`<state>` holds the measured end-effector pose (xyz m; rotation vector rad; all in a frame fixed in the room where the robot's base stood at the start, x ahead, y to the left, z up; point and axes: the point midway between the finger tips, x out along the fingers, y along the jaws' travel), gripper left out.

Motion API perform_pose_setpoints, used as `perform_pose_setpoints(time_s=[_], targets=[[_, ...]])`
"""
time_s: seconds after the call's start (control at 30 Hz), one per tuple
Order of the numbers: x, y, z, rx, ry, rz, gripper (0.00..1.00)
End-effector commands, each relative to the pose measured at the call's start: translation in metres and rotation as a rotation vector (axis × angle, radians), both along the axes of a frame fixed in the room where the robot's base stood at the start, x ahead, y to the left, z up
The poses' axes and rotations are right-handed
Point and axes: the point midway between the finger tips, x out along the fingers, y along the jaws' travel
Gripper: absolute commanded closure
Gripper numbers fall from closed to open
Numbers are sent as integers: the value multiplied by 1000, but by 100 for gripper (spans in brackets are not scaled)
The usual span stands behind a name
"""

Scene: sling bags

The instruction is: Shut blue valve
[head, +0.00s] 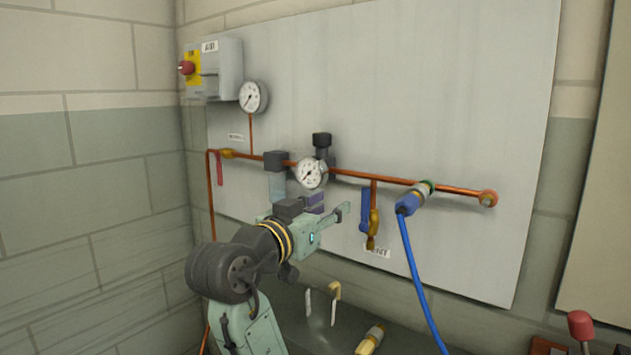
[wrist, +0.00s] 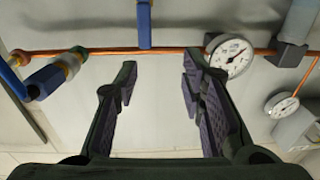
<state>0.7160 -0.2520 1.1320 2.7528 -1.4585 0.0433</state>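The blue valve has a blue lever (head: 366,208) hanging straight down beside a brass body (head: 374,222), on a short copper drop below the horizontal pipe, above a partly hidden "VENT" label. In the wrist view, the blue lever (wrist: 144,25) stands at the top middle, next to the copper pipe. My gripper (head: 342,212) is just left of the lever in the head view, apart from it as far as I can see. In the wrist view, its two dark fingers (wrist: 159,68) are spread wide with nothing between them. The lever shows beyond the fingertips, roughly between them.
A blue hose coupling (head: 408,203) sits on the pipe to the right, its hose (head: 419,272) hanging down. A pressure gauge (head: 311,173) and a dark-topped unit (head: 276,161) are near my arm. A red lever (head: 219,168) hangs at left. The upper panel (head: 430,90) is clear.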

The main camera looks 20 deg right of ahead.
Motion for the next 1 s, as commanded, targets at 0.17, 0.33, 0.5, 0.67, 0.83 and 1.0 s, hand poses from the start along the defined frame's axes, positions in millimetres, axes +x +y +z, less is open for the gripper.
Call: perform_pose_setpoints(time_s=[0.17, 0.33, 0.5, 0.67, 0.83, 1.0], targets=[[-12, -27, -3, 39, 15, -72, 63], [0, -48, -2, 39, 16, -72, 63], [18, -76, -2, 38, 18, -71, 63], [31, -98, -2, 37, 16, -68, 63], [40, -111, -4, 36, 15, -66, 63], [42, -114, -4, 36, 13, -65, 63]])
